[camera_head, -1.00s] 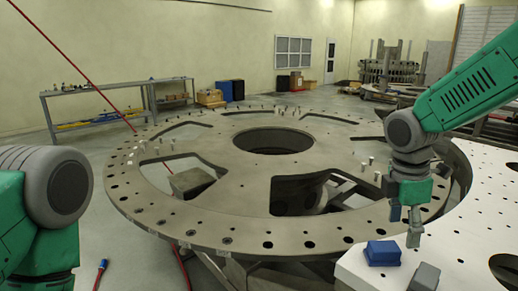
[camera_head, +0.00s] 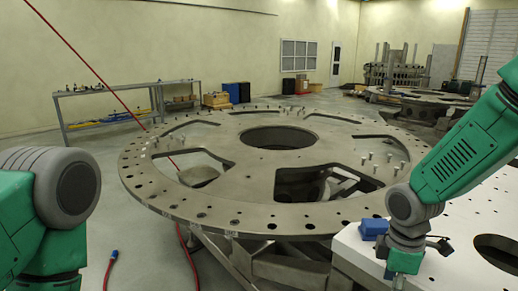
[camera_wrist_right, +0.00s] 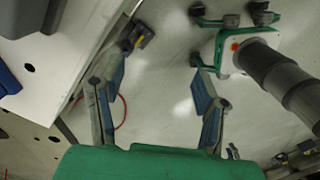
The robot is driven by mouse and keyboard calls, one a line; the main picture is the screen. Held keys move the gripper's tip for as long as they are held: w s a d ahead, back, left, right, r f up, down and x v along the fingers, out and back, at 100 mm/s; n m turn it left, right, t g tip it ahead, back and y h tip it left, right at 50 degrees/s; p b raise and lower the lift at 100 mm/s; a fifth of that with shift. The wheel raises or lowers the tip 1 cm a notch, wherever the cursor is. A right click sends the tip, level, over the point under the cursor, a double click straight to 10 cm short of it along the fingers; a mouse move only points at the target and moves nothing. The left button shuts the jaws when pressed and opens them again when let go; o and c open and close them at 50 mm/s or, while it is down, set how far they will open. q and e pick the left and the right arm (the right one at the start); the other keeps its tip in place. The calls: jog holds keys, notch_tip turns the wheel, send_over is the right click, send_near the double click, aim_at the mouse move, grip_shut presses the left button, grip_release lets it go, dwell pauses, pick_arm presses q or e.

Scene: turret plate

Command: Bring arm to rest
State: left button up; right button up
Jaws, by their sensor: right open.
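My right arm comes in from the right in the head view, with its green gripper (camera_head: 402,268) low at the near edge of the white perforated table. Its fingertips are cut off or hidden at the bottom of that view. In the right wrist view the gripper (camera_wrist_right: 158,98) has its two blue-padded fingers spread apart, with only floor seen between them. My left arm shows at the left edge of the head view as a green link and grey joint; its gripper is out of the picture.
A large round turret plate (camera_head: 250,198) with holes and upright pins fills the middle. A blue block (camera_head: 372,229) lies on the white table (camera_head: 450,268) beside my right arm. A workbench (camera_head: 125,113) stands at the back left. Open floor lies left of the plate.

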jog(key=s+a+f+m+y+b, duration=0.1)
jog(key=s+f+m+b, duration=0.15)
jog(key=s+f, duration=0.6)
jog(key=s+a+f+m+b, duration=0.1)
jog(key=s+f+m, duration=0.35)
jog(key=f, duration=0.65)
jog(key=s+d+f+m+b, duration=0.1)
jog(key=s+f+m, duration=0.2)
jog(key=s, duration=0.4)
jog(key=s+d+f+m+b, duration=0.1)
jog(key=s+f+m, duration=0.2)
jog(key=s, duration=0.3)
jog(key=shift+s+d+f+t+h, duration=0.3)
jog(key=shift+s+d+t, duration=0.05)
jog(key=shift+t, duration=0.05)
